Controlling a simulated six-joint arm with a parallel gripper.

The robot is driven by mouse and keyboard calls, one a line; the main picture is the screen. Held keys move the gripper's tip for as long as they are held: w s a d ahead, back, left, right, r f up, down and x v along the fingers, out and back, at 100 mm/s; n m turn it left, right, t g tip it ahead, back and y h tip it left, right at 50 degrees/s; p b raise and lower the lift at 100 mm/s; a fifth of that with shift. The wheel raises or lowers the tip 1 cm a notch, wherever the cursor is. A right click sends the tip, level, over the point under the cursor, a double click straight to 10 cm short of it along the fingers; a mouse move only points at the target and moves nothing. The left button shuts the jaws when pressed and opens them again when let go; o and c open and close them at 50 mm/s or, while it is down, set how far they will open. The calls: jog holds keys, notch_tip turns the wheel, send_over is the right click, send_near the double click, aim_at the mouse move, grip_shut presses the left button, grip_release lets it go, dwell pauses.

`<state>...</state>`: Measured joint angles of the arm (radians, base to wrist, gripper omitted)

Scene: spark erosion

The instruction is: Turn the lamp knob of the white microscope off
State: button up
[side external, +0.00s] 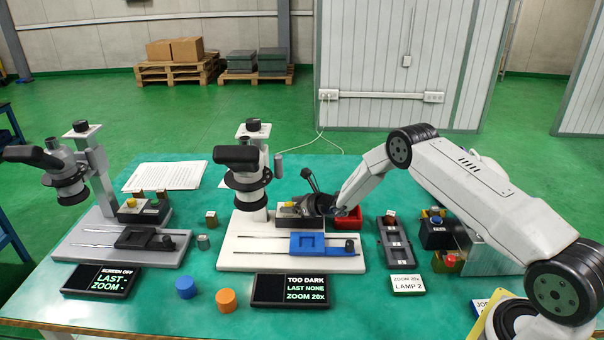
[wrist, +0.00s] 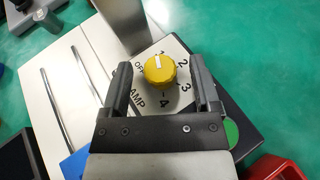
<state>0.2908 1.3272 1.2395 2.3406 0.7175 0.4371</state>
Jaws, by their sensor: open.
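The white microscope (side external: 250,180) stands mid-table on a white base (side external: 240,255). In the wrist view its yellow lamp knob (wrist: 158,70) sits on a white dial marked OFF, 1, 2, 3 and 4. The knob's white line points up, close to the 1. My gripper (wrist: 159,66) is open, with one finger on each side of the knob and visible gaps between. In the side view my gripper (side external: 312,204) is at the lamp box and mostly hides the knob. The screen (side external: 297,290) reads TOO DARK, LAST NONE, ZOOM 20x.
A blue slide stage (side external: 318,244) is in front of the lamp box. A grey microscope (side external: 75,180) is at left. Blue (side external: 185,287) and orange (side external: 226,299) cylinders stand in front. A card (side external: 407,284) reads ZOOM 20x, LAMP 2.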

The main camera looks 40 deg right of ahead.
jog(key=shift+w, duration=0.15)
jog(key=shift+c, duration=0.2)
grip_shut()
jog(key=shift+n+g+y, duration=0.6)
jog(key=shift+n+y, duration=1)
jog(key=shift+y, duration=0.2)
jog(key=shift+o, duration=0.2)
grip_release()
jog(key=shift+d, duration=0.1)
